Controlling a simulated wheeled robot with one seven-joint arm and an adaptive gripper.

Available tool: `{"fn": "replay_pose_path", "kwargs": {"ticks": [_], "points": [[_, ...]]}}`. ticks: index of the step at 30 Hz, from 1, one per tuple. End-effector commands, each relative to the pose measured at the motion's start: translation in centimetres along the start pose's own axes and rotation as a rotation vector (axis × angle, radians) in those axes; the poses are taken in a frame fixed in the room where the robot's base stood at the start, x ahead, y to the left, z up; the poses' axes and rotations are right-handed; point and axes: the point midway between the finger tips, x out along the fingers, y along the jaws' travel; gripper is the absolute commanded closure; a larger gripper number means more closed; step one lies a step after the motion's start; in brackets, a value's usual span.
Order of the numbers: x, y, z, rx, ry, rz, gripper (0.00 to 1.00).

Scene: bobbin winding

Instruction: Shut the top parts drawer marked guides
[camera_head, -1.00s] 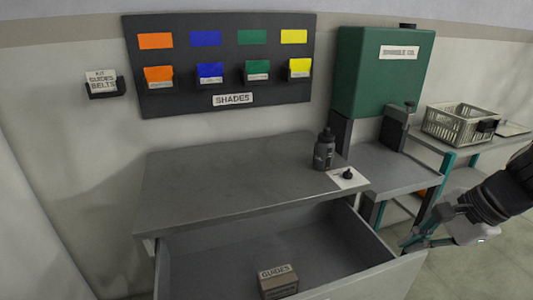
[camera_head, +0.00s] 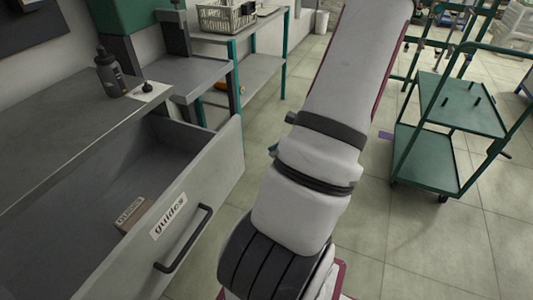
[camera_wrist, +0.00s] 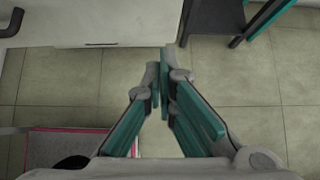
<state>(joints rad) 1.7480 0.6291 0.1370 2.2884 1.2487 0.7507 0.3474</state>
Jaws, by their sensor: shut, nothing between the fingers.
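The top parts drawer (camera_head: 200,185) is pulled well out of the grey cabinet in the head view. Its pale front carries a "guides" label (camera_head: 168,216) and a dark bar handle (camera_head: 184,240). A small brown guides box (camera_head: 131,214) lies inside it. In the wrist view the pale drawer front (camera_wrist: 110,20) shows at the upper left. My gripper (camera_wrist: 160,68) is shut and empty, its fingertips over floor just beyond the lower right of that front, apparently apart from it. In the head view my arm hides most of the gripper.
A dark bottle (camera_head: 110,72) stands on the grey cabinet top (camera_head: 50,130). A side table with a basket (camera_head: 228,17) is behind. A green cart (camera_head: 425,150) stands at the right. Open tiled floor (camera_head: 370,230) lies between cart and drawer.

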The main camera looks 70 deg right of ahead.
Motion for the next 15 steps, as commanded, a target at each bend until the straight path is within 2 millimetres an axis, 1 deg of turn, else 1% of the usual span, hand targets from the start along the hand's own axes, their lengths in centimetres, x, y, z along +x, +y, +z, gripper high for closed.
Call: {"fn": "replay_pose_path", "kwargs": {"ticks": [1, 12, 15], "points": [[1.1, 0.1, -0.1, -0.001, -0.001, 0.005, 1.0], [8.4, 0.1, 0.0, -0.002, -0.002, 0.004, 1.0], [9.3, 0.1, 1.2, -0.006, -0.002, 0.003, 1.0]]}}
